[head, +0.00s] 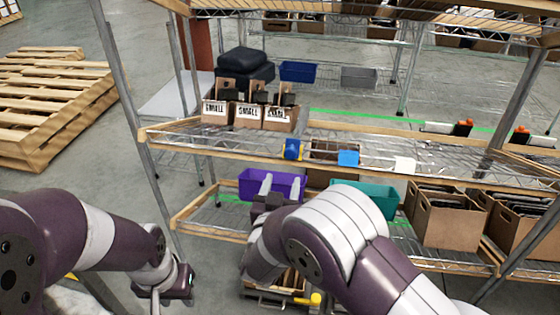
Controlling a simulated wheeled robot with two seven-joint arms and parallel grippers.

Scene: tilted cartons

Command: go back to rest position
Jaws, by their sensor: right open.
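My right arm reaches in from the bottom right. Its gripper (269,184) is open, with two pale fingers apart in front of the purple bin (288,180) on the lower shelf. I see nothing between the fingers, and cannot tell whether they touch the bin. My left arm comes in from the left. Its gripper (165,297) hangs low, left of the rack and clear of it; its fingers are too small and cut off to show their state.
The wire rack's upper shelf (225,148) holds cartons marked SMALL (248,114). A teal bin (372,199) and brown cartons (444,222) stand on the lower shelf. A yellow-handled item (313,299) sits below my right arm. Wooden pallets (50,105) lie at left.

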